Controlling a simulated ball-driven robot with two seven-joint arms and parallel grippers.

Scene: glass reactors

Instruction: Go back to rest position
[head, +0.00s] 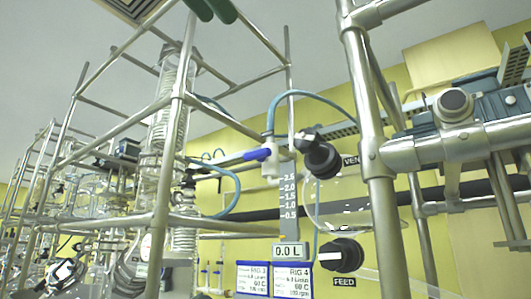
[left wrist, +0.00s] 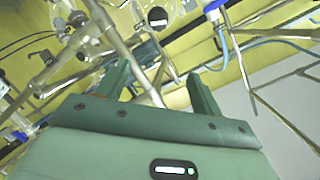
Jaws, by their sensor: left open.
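My left gripper (head: 212,9) shows only as two dark green fingertips at the top edge of the head view; the rest is out of the picture. In the left wrist view the same gripper (left wrist: 160,82) has its two green fingers spread apart. Nothing is held between them. Metal pipe and glassware lie behind the gap, at a distance I cannot tell. My right gripper is not in either view.
A steel tube frame (head: 162,190) holds glass coils (head: 170,100) at left. A thick upright post (head: 370,150) stands right of centre. Between them are a VENT knob (head: 322,160), a FEED knob (head: 341,255), a 0.0 L display (head: 289,252) and a blue-handled valve (head: 257,155).

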